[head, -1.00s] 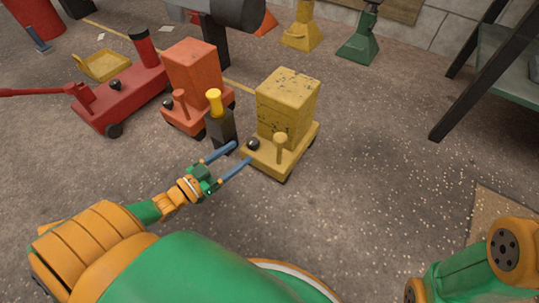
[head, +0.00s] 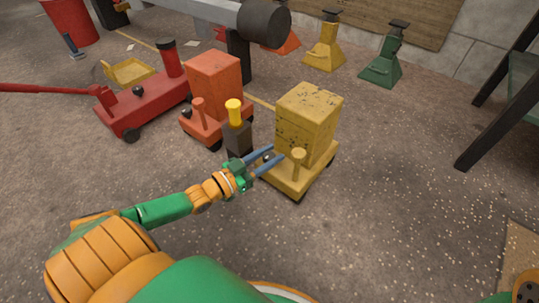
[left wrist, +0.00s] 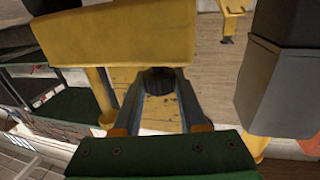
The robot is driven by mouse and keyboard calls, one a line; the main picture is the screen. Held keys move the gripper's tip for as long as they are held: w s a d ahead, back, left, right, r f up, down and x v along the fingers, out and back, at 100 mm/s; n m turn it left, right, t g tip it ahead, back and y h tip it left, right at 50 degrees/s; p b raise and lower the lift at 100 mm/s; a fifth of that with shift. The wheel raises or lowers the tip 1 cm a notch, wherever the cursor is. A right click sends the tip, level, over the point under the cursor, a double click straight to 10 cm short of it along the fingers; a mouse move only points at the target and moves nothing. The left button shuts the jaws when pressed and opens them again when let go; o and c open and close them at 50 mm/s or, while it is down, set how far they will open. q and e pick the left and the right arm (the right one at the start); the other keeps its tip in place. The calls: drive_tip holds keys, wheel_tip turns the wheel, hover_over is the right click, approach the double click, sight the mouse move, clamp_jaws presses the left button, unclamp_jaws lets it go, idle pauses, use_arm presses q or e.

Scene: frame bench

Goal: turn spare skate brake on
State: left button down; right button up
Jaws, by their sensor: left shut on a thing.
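A yellow skate (head: 290,182) stands on the floor with a scuffed yellow box (head: 310,115) on it. Its deck carries a short yellow post (head: 297,160) and a small black knob (head: 267,157). My left gripper (head: 275,154) reaches in from the left at deck height, its fingers shut on the black knob. In the left wrist view the knob (left wrist: 160,80) sits between the two fingertips (left wrist: 161,84). Which way the knob is set cannot be told. My right gripper is out of view.
An orange skate with a box (head: 214,85) and a dark block with a yellow cap (head: 236,135) stand close left of my left gripper. A red jack (head: 145,103) is farther left. Yellow (head: 325,50) and green (head: 382,65) stands are behind.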

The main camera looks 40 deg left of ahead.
use_arm(q)
drive_tip(key=shift+r+p, duration=0.2)
drive_tip(key=shift+p, duration=0.2)
drive_tip(key=n+y+p, duration=0.1)
drive_tip(key=y+p, duration=0.1)
drive_tip(key=p, duration=0.1)
drive_tip(key=n+y+p, duration=0.1)
drive_tip(key=y+p, duration=0.1)
drive_tip(key=shift+r+n+t, duration=0.3)
drive_tip(key=shift+t, duration=0.1)
drive_tip(key=shift+f+n+y+p, duration=0.15)
drive_tip(key=shift+n+y+p, duration=0.35)
drive_tip(key=shift+y, duration=0.1)
drive_tip(key=shift+f+n+y, duration=0.1)
drive_tip(key=shift+n+y, duration=0.2)
drive_tip(key=shift+y, duration=0.2)
drive_tip(key=shift+f+y, duration=0.3)
drive_tip(key=shift+y, duration=0.1)
drive_tip(key=shift+c, duration=2.3)
unclamp_jaws()
